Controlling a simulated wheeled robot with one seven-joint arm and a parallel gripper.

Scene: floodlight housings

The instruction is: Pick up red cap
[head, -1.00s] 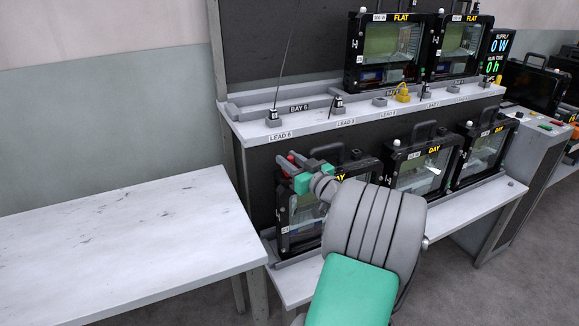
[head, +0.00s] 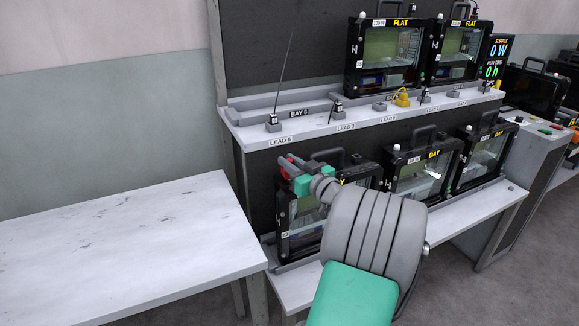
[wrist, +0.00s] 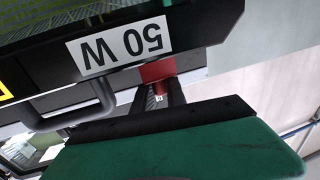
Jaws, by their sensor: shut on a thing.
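The red cap (wrist: 156,70) is between the fingers of my gripper (wrist: 157,88) in the wrist view, beside the edge of a black housing marked 50 W (wrist: 120,45). My gripper is shut on it. In the head view the red cap (head: 284,166) shows as a small red patch at the tip of my gripper (head: 292,168), at the upper left corner of the lower left floodlight housing (head: 303,238). I cannot tell whether the cap still touches the housing. My arm hides much of that housing's right side.
Two more DAY housings (head: 417,180) stand to the right on the lower shelf. FLAT housings (head: 387,57) stand on the upper shelf (head: 370,117), with leads along its front. The white table (head: 120,245) at left is bare.

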